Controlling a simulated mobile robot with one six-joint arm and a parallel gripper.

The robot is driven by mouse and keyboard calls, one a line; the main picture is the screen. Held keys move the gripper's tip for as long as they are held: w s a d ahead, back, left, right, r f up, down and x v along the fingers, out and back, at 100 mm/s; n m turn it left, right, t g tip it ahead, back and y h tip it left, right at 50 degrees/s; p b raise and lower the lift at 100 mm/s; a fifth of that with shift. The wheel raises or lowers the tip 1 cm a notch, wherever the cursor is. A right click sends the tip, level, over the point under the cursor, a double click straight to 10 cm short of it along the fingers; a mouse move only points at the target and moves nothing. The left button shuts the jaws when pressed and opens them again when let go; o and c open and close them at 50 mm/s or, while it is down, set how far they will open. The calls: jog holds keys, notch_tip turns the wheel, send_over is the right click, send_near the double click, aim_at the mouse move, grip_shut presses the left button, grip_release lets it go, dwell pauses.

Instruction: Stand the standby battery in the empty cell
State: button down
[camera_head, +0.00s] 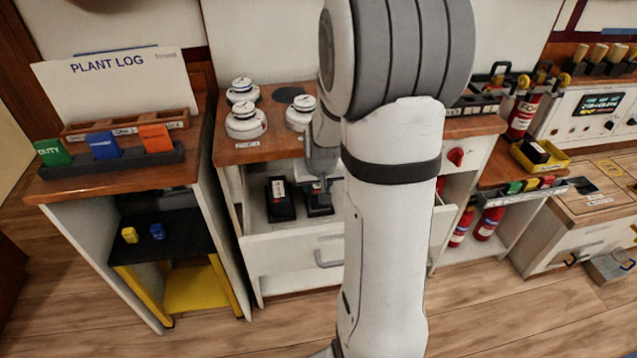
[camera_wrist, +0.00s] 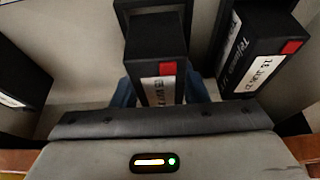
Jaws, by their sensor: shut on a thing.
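My gripper (camera_wrist: 160,92) is shut on a black battery (camera_wrist: 158,45) with a white label and a red mark, at the middle of the wrist view. The blue fingers lie on either side of it. Behind its far end is a black frame (camera_wrist: 200,8), mostly covered; I cannot tell whether this is the empty cell or whether the battery touches it. A second black battery (camera_wrist: 262,48) with a similar label stands to the right, apart from the gripper. In the head view my gripper (camera_head: 320,183) is down in the open drawer, beside a labelled battery (camera_head: 280,192) in a black holder.
The pulled-out drawer (camera_head: 285,246) has walls close around the gripper. White round detectors (camera_head: 246,120) stand on the counter above. A dark block (camera_wrist: 18,75) is at left in the wrist view. A yellow tray (camera_head: 556,162) with a black block stands at right. My arm hides the middle.

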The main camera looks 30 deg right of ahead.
jog(key=shift+f+b, duration=0.45)
jog(key=shift+f, duration=0.1)
jog(key=c, duration=0.8)
grip_release()
jog(key=shift+c, duration=0.2)
jog(key=shift+r, duration=0.1)
jog(key=shift+r+p, duration=0.3)
jog(key=shift+p, duration=0.1)
jog(key=p+v, duration=0.2)
jog(key=v, duration=1)
jog(key=shift+a+r, duration=0.1)
jog(key=shift+r, duration=0.05)
jog(key=s+a+r+n+g+y, duration=0.1)
jog(key=s+a+n+g, duration=0.1)
jog(key=s+a, duration=1)
jog(key=s+n, duration=0.1)
jog(key=s, duration=0.1)
jog(key=shift+s+r, duration=0.25)
jog(key=shift+r, duration=0.15)
